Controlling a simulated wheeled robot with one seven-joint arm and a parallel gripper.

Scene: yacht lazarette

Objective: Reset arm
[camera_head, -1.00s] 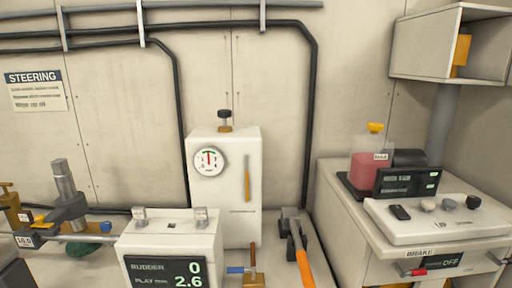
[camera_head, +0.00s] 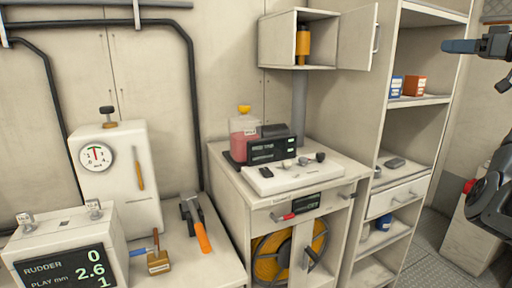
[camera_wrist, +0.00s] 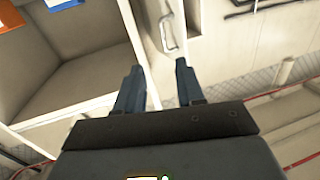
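My gripper (camera_head: 476,46) is at the upper right of the head view, its dark blue fingers pointing left beside the tall shelf unit. In the wrist view my gripper (camera_wrist: 156,85) has its two fingers apart with nothing between them. It appears to be in free air, holding nothing. Part of my dark arm shows at the right edge of the head view.
A shelf unit (camera_head: 417,101) with boxes stands left of my gripper. An open wall cabinet (camera_head: 276,42) holds an orange item. A cabinet (camera_head: 232,181) carries a red container (camera_head: 243,146); a yellow hose reel (camera_head: 270,262) sits below. The rudder display box (camera_head: 40,243) is lower left.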

